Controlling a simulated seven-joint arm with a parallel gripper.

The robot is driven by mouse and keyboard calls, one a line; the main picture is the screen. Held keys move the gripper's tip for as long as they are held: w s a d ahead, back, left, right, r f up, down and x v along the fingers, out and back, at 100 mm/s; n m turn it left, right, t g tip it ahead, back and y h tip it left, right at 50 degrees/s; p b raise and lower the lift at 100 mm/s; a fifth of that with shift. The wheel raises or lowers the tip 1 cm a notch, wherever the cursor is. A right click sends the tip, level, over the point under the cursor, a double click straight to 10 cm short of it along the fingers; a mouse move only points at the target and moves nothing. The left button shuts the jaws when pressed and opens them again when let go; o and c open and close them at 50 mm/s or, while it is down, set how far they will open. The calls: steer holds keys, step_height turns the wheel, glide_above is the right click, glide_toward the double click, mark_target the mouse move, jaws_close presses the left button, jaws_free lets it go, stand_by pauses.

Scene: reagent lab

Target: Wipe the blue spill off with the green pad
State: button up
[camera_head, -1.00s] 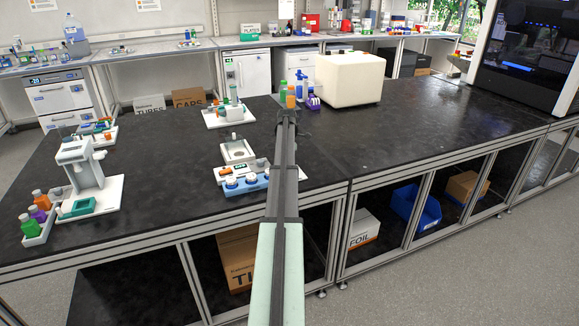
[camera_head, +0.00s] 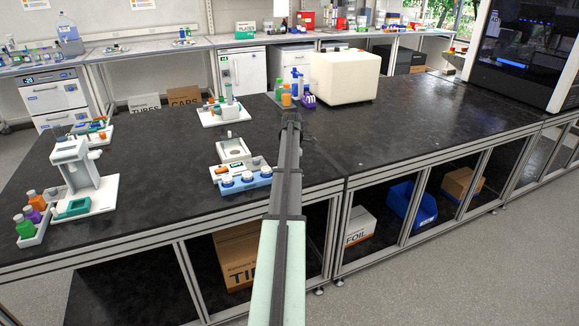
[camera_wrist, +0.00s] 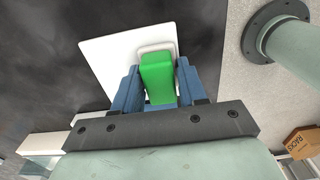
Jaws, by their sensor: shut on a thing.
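In the wrist view my gripper (camera_wrist: 158,72) has its blue fingers closed on both sides of a bright green pad (camera_wrist: 158,78). A white square plate (camera_wrist: 105,62) with a small pale raised rim (camera_wrist: 155,47) lies beyond the pad. I cannot tell whether the pad touches it. In the head view my arm reaches away over the black bench; its gripper and the pad cannot be made out there. I see no blue spill in either view.
On the black bench (camera_head: 420,120) stand a white box (camera_head: 344,76), bottles (camera_head: 286,97), a blue rack with white-capped jars (camera_head: 246,181), a white balance-like device (camera_head: 232,150) and a white stand (camera_head: 80,165) with a bottle tray (camera_head: 35,222) at left. The bench's right part is clear.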

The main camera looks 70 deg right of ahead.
steer(key=w+d, duration=0.5)
steer(key=shift+w+d, duration=0.15)
steer(key=shift+d, duration=0.05)
step_height(320, 180, up, 8)
steer(key=shift+a, duration=0.15)
stand_by(0.5)
steer(key=shift+r, duration=0.1)
